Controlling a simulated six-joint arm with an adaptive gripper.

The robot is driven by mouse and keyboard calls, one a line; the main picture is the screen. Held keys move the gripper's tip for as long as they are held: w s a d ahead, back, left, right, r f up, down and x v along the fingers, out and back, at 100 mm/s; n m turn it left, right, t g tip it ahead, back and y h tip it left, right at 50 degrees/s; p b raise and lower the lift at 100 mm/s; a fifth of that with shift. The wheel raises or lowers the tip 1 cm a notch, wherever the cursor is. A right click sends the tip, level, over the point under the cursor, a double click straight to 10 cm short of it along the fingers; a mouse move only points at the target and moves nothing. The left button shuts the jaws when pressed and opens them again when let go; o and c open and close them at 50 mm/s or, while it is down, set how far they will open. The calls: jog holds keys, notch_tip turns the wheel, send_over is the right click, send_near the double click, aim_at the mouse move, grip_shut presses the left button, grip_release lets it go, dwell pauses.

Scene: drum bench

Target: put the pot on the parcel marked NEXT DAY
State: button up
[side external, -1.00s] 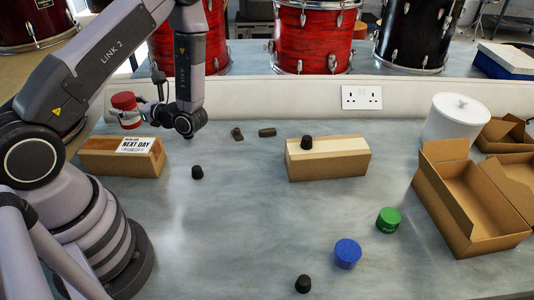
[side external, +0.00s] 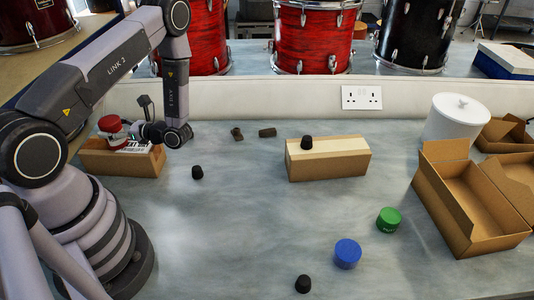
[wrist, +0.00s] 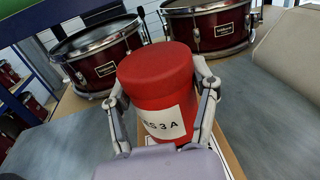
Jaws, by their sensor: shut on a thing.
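The red pot (side external: 110,126) has a white label and is held by my gripper (side external: 124,132), which is shut around its sides. In the wrist view the pot (wrist: 158,78) fills the middle between the two fingers, its label reading partly "S3A". The brown parcel marked NEXT DAY (side external: 120,164) lies at the left of the bench. The pot is over the left part of its top; its white label is partly hidden by the gripper. I cannot tell whether the pot touches the parcel. A strip of cardboard (wrist: 232,160) shows beside the pot in the wrist view.
A second parcel (side external: 330,164) with a black knob (side external: 306,142) on it lies mid-bench. A blue pot (side external: 347,253), a green pot (side external: 389,220), open boxes (side external: 470,205) and a white canister (side external: 456,122) stand to the right.

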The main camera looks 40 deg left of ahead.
jog(key=shift+f, duration=0.1)
jog(key=o, duration=1.2)
